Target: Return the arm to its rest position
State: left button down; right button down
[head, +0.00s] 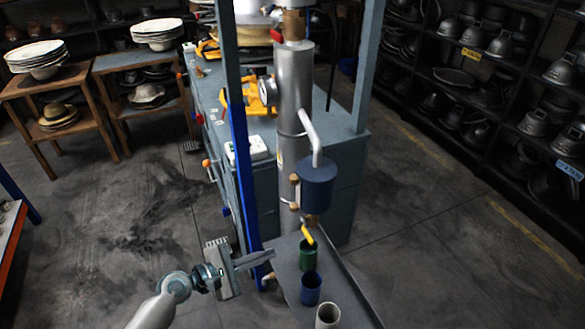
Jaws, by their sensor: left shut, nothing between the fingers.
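My left arm comes in from the bottom left. Its gripper (268,257) is shut and empty, with the fingers pointing right, close to the left edge of the grey bench (288,262) in this view. I cannot tell whether the fingertips touch the bench. My right gripper is not in view.
A green cup (308,255), a blue cup (311,288) and a pale cup (327,316) stand in a row on the bench. Above them is the press's grey cylinder (295,85) with a dark blue pot (318,185). A blue post (236,130) rises beside my gripper. Open floor (120,220) lies left.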

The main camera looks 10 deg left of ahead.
pick_arm(q)
jog(key=s+a+f+m+g+y+b, duration=0.1)
jog(key=s+a+f+m+y, duration=0.15)
jog(key=f, duration=0.75)
jog(key=s+a+f+m+y, duration=0.1)
jog(key=a+f+y, duration=0.15)
jog(key=f, duration=0.85)
jog(key=s+a+f+m+g+y+b, duration=0.1)
jog(key=s+a+f+m+g, duration=0.1)
jog(key=s+f, duration=0.55)
jog(key=s+a+f+m+g+y, duration=0.1)
jog(key=s+a+f+m, duration=0.2)
jog(key=f, duration=0.7)
jog(key=s+f+m+g+y, duration=0.1)
jog(key=s+f+m, duration=0.3)
jog(key=s, duration=0.7)
jog(key=s+d+f+m+g+y+b, duration=0.1)
jog(key=s+f+m+g, duration=0.1)
jog(key=s+f+m, duration=0.3)
jog(key=s+f+m+g+y+b, duration=0.1)
jog(key=s+f+m, duration=0.3)
jog(key=s+f, duration=0.5)
jog(key=s+g, duration=0.1)
jog(key=s, duration=0.9)
jog(key=shift+d+f+m+g, duration=0.3)
jog(key=shift+m, duration=0.05)
jog(key=shift+w, duration=0.1)
